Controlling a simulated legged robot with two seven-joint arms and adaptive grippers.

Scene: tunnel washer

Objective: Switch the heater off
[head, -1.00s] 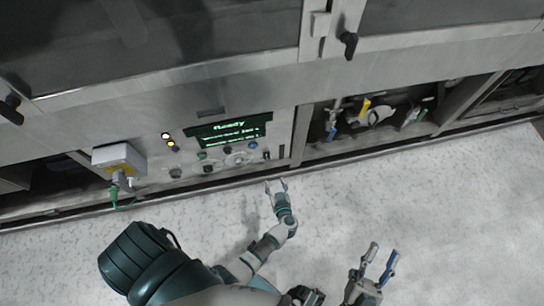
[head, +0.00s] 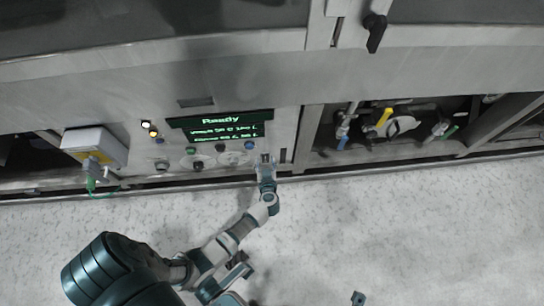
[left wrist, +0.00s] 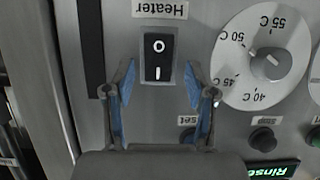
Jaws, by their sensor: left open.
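The heater switch (left wrist: 160,58) is a black rocker with white O and I marks, under an upside-down "Heater" label (left wrist: 160,9) in the left wrist view. I cannot tell which side is pressed in. My left gripper (left wrist: 160,82) is open and empty, with one blue-padded finger on each side of the switch. In the head view my left gripper (head: 266,161) is at the lower right of the control panel, and largely covers the switch. Only a small part of my right gripper (head: 358,298) shows at the bottom edge.
A temperature dial (left wrist: 268,62) sits beside the switch, with a reset button below it in the wrist view. A green display (head: 222,127) reads "Ready". A grey box (head: 95,146) juts out at left. Valves (head: 400,124) sit in an open bay at right. The floor is clear.

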